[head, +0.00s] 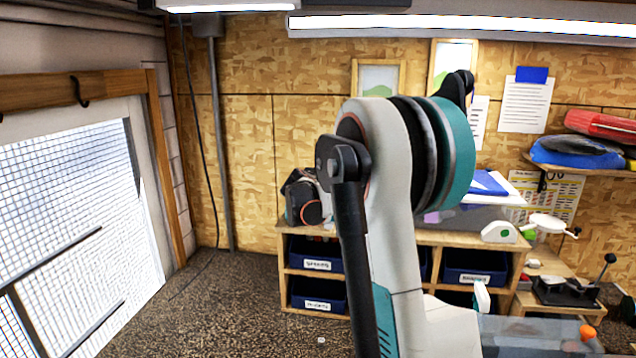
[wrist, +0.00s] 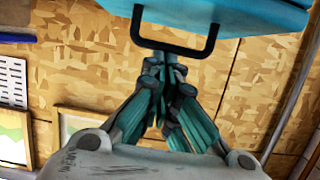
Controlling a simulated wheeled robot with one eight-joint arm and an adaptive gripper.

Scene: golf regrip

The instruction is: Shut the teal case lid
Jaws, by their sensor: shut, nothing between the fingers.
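The teal case (wrist: 230,14) fills the top of the wrist view, and only part of it shows. Its black handle (wrist: 176,52) sticks out from its near edge. My gripper (wrist: 162,62) is shut and empty, its teal fingers together. The fingertips end at the handle's bar, beside the case edge; I cannot tell if they touch. How far the lid stands open cannot be told from this view. In the head view my arm blocks the middle, and I cannot make out the case or the fingertips.
A wooden shelf unit (head: 439,236) with labelled blue bins (head: 318,255) stands behind my arm. A lever tool (head: 570,288) is at the right. Dark speckled floor (head: 225,300) is clear at the left.

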